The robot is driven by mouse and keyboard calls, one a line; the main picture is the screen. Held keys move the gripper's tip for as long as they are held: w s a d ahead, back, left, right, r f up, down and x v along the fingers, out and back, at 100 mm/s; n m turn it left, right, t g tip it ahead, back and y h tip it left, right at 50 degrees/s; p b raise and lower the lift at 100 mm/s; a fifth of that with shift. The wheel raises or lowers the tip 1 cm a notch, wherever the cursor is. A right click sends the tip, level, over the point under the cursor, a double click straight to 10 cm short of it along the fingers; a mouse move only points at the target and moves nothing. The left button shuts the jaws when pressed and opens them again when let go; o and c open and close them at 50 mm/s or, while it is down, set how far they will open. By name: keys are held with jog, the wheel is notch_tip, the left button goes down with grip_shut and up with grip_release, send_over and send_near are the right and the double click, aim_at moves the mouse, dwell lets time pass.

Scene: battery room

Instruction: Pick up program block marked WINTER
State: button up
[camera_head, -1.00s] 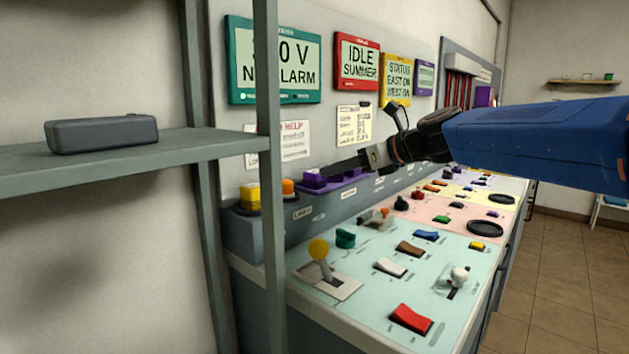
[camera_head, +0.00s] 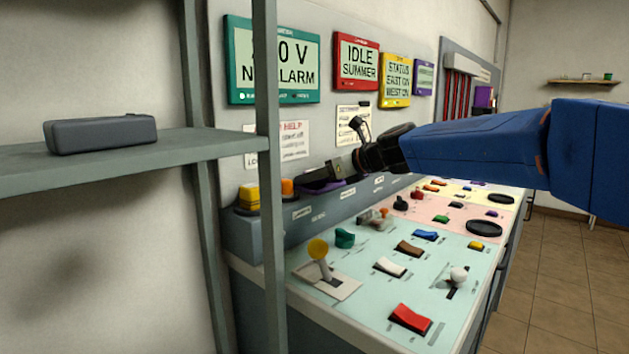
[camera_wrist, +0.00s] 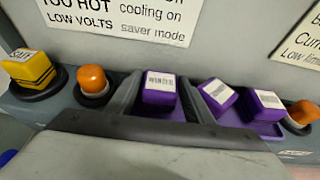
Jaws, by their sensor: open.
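The purple block marked WINTER (camera_wrist: 158,90) sits upright in a purple tray (camera_wrist: 262,130) on the console ledge, in the middle of the wrist view. My gripper (camera_wrist: 158,97) is open, with one dark finger on each side of this block. I cannot tell whether either finger touches it. Two more purple blocks, one tilted (camera_wrist: 217,94) and one upright (camera_wrist: 264,104), stand in the tray to the right, outside the fingers; their labels are too small to read. In the head view my gripper (camera_head: 312,177) reaches down to the tray (camera_head: 330,188) and hides the blocks.
A yellow-and-black button (camera_wrist: 30,70) and an orange lamp (camera_wrist: 93,84) stand left of the tray; another orange lamp (camera_wrist: 303,112) stands right. The wall with signs rises close behind. A grey shelf (camera_head: 130,152) and its posts stand at left. Switches and levers cover the console (camera_head: 365,270).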

jog(key=c, duration=0.8)
jog(key=shift+c, duration=0.2)
